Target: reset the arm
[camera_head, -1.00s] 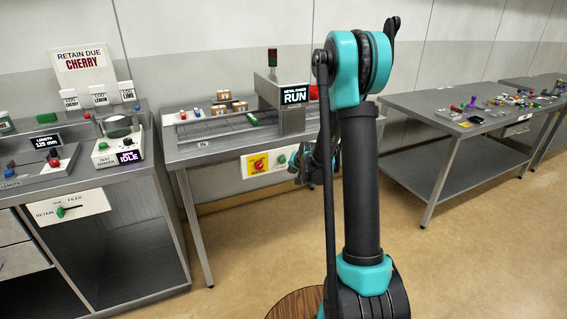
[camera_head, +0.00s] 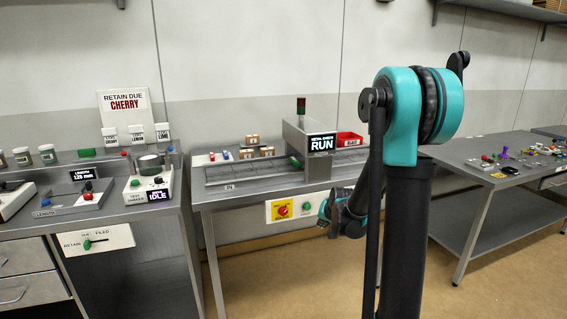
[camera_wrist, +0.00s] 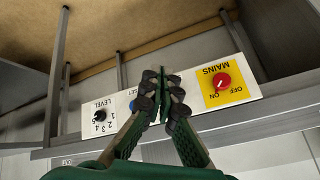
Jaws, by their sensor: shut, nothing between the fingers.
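My gripper shows in the wrist view (camera_wrist: 165,78) with its green fingers together and nothing between them. In the head view my arm stands right of centre. Its lower wrist part, around the teal joint, is near the panel under the middle bench, and the fingers are hard to make out there.
The panel carries a red MAINS knob (camera_wrist: 222,80) and a black LEVEL knob (camera_wrist: 100,116). The metal-check housing (camera_head: 300,150) reads RUN on the middle bench. A tester reading IDLE (camera_head: 150,185) stands left. Open floor (camera_head: 290,280) lies below.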

